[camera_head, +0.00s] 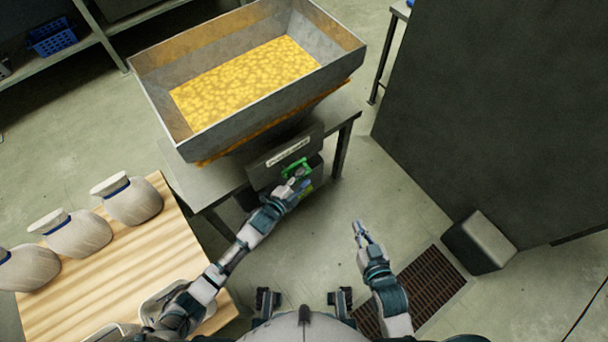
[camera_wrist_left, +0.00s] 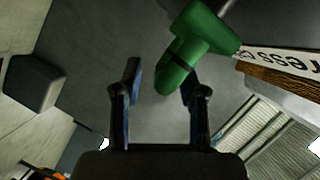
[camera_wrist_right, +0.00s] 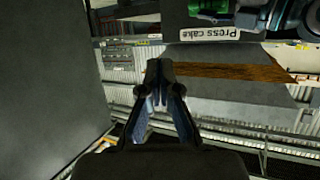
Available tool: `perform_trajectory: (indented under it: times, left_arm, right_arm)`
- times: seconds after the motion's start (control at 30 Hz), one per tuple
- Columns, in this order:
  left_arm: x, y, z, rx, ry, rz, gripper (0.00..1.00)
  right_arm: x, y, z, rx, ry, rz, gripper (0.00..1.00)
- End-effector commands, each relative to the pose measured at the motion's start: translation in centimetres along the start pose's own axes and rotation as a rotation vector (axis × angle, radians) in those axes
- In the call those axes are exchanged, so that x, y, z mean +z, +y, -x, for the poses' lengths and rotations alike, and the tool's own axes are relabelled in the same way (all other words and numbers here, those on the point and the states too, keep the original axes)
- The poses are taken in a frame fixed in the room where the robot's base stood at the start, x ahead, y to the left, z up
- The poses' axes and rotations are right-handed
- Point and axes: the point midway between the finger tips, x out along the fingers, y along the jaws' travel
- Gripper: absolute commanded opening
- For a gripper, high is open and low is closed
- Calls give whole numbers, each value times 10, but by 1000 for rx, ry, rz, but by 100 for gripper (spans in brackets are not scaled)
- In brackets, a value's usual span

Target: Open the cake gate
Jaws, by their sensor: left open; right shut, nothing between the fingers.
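The press machine has a wide hopper (camera_head: 345,38) of yellow material on top. On its front is a label plate (camera_head: 287,153); in the right wrist view the label (camera_wrist_right: 209,34) reads "Press cake". A green handle (camera_head: 297,167) sits just below the label. In the left wrist view the green handle (camera_wrist_left: 180,73) reaches down between the open fingers, nearer the right finger. My left gripper (camera_head: 300,184) is open at the handle, not closed on it. My right gripper (camera_head: 359,229) is shut and empty, away from the machine to the right.
A wooden table (camera_head: 150,251) with several white sacks (camera_head: 132,201) stands at left. A large dark panel (camera_head: 490,110) and a grey box (camera_head: 479,242) are at right, beside a floor grate (camera_head: 421,288). Open floor lies around my right gripper.

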Motion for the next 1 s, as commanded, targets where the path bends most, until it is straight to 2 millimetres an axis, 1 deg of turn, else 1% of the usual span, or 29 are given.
perform_trajectory:
  times: [0.03,0.13,0.23,0.33,0.57,0.6,0.67,0.7,0.73,1.0]
  left_arm:
    - [2,3,-4,2,-1,2,41]
    - [2,2,-8,1,0,2,41]
    - [2,1,-11,2,-1,1,41]
    - [0,1,-13,2,-1,-1,41]
    - [-1,0,-13,1,-1,-2,41]
    - [-1,0,-13,1,-1,-2,31]
    - [0,0,-13,1,-1,-1,16]
    - [0,0,-13,1,-1,-1,6]
    - [0,0,-13,1,-1,-1,0]
    - [0,1,-12,3,-1,0,0]
  right_arm:
    - [-3,-2,-2,-3,37,-2,0]
    - [-15,-5,-4,-7,106,-3,0]
    - [-22,-6,-4,-10,148,-4,0]
    - [-26,-5,-4,-11,167,-6,0]
    - [-26,-4,-4,-11,170,-6,0]
    - [-26,-4,-4,-11,170,-6,0]
    - [-26,-4,-4,-11,169,-6,0]
    - [-26,-4,-4,-11,169,-6,0]
    - [-26,-5,-4,-11,169,-6,0]
    - [-26,-4,-5,-11,166,-6,0]
